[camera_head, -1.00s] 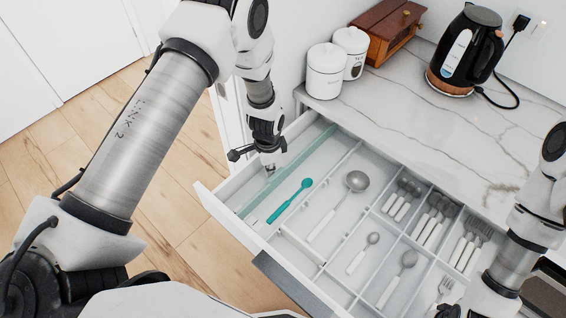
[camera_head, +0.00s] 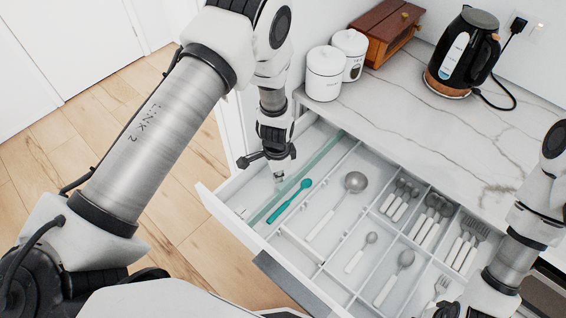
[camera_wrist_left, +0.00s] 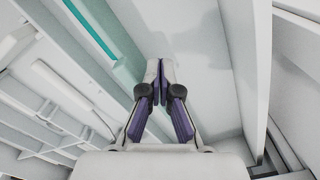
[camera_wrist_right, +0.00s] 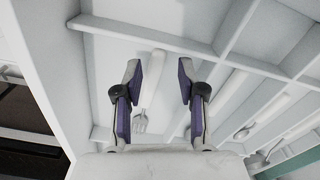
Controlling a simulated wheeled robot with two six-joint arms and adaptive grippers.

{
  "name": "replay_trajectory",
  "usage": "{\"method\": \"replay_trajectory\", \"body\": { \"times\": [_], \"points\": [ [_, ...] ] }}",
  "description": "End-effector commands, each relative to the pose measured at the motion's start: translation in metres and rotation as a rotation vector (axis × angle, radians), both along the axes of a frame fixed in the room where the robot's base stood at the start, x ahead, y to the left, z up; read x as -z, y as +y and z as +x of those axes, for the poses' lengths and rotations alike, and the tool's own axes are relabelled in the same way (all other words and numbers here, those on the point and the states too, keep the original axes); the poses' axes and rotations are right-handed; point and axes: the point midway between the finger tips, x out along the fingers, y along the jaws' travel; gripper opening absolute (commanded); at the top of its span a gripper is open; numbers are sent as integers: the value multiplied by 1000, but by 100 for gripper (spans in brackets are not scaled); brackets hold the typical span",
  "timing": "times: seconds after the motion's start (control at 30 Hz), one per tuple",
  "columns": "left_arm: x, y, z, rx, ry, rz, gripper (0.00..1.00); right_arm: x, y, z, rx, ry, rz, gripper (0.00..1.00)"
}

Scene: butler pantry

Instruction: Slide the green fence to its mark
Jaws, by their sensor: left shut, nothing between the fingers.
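The green fence (camera_head: 304,178) is a thin translucent strip standing across the left part of the open drawer; it also shows in the left wrist view (camera_wrist_left: 105,32). My left gripper (camera_head: 279,177) is shut and empty, pointing down into the drawer on the left side of the fence. In the left wrist view its closed fingertips (camera_wrist_left: 160,72) are right beside the fence; I cannot tell whether they touch it. I cannot make out a mark. My right gripper (camera_wrist_right: 158,72) is open above a fork (camera_wrist_right: 142,119) in the drawer's right part.
White dividers and several utensils fill the drawer's right side. The strip left of the fence is bare. Canisters (camera_head: 324,74) and a kettle (camera_head: 461,56) stand on the counter behind.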

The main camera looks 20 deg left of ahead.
Motion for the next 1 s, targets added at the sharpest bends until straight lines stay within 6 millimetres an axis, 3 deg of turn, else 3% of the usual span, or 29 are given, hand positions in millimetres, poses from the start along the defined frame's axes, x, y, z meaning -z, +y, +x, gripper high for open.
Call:
{"method": "replay_trajectory", "body": {
  "times": [0.6,1.0],
  "points": [
    [-63,8,3,-1,0,0,0,-47,0,0,0,0,0,40],
    [-65,9,3,0,0,0,0,-48,0,0,0,0,0,40]
  ]
}}
